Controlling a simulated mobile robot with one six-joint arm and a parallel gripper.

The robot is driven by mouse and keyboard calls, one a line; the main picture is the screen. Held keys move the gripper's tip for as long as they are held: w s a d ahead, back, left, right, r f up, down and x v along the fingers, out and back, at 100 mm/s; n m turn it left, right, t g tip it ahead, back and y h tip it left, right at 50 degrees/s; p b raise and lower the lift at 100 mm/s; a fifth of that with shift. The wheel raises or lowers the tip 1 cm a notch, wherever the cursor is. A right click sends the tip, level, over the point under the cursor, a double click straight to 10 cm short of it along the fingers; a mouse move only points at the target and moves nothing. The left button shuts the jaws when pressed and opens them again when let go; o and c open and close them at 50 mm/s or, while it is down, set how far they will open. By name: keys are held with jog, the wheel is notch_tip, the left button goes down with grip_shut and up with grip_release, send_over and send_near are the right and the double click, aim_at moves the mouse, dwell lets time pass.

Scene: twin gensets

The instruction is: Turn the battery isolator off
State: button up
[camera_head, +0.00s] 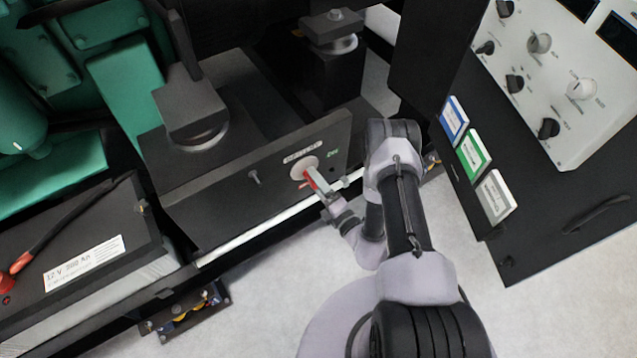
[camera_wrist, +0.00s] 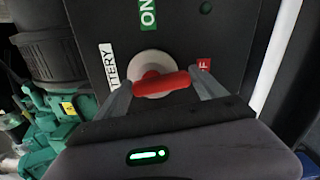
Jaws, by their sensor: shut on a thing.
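The battery isolator has a red handle (camera_wrist: 162,84) on a round pale disc (camera_wrist: 150,64), set in a dark panel (camera_wrist: 185,25). A white BATTERY label, a green ON label (camera_wrist: 148,14) and a red label (camera_wrist: 204,64), partly hidden by a finger, surround it. In the wrist view the handle lies roughly crosswise, its right end towards the red label. My gripper (camera_wrist: 160,88) has one finger at each end of the handle and is shut on it. In the head view the red handle (camera_head: 316,179) shows at my gripper (camera_head: 322,188), on the panel's front face.
A control cabinet (camera_head: 555,90) with knobs stands at the right, with blue, green and white plates. A 12 V battery (camera_head: 85,265) with a red-ended cable is at lower left. Green engine parts (camera_head: 50,110) fill the upper left. Pale floor (camera_head: 260,300) is open in front.

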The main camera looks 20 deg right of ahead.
jog(key=shift+a+m, duration=0.15)
jog(key=shift+m, duration=0.65)
jog(key=o, duration=1.3)
